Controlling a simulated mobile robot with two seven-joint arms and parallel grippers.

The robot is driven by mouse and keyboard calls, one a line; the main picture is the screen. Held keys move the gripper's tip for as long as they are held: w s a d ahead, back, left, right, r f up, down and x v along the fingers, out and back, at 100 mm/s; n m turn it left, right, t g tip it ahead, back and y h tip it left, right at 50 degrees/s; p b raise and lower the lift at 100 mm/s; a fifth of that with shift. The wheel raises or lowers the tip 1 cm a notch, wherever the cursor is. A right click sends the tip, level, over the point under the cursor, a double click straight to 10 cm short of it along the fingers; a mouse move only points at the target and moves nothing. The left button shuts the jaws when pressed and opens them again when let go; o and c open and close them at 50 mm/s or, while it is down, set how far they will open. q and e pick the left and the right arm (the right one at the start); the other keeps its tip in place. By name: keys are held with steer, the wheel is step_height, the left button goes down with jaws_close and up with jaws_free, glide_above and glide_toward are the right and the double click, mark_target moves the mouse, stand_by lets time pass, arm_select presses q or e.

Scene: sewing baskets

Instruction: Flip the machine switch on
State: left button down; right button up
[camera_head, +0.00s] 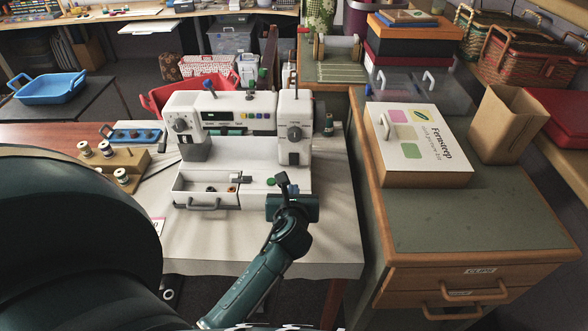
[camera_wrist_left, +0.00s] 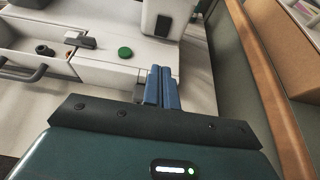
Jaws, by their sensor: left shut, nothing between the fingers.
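The white sewing machine (camera_head: 240,150) stands on the cloth-covered table in the head view. Its front panel has a dark display, several small buttons and dark knobs. A flat round green piece (camera_head: 272,182) lies on its bed near the right front corner; it also shows in the left wrist view (camera_wrist_left: 125,52). I cannot tell which part is the switch. My left gripper (camera_head: 283,183) is at the right front of the machine bed. In the left wrist view its blue fingers (camera_wrist_left: 162,88) are together, empty, just right of the green piece. My right gripper is not in view.
An open drawer (camera_head: 207,200) holding small parts juts from the machine's left front. A wooden spool stand (camera_head: 120,165) is further left. A wooden cabinet (camera_head: 450,225) with a labelled box (camera_head: 422,150) stands close on the right. Bare tablecloth (camera_head: 335,220) lies beside my gripper.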

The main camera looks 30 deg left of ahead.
arm_select(q)
glide_toward(294, 165)
steer(key=b+x, duration=0.1)
steer(key=x, duration=0.4)
steer(key=shift+w+f, duration=0.15)
steer(key=shift+f, duration=0.05)
steer(key=shift+w+a, duration=0.25)
steer(key=shift+w, duration=0.15)
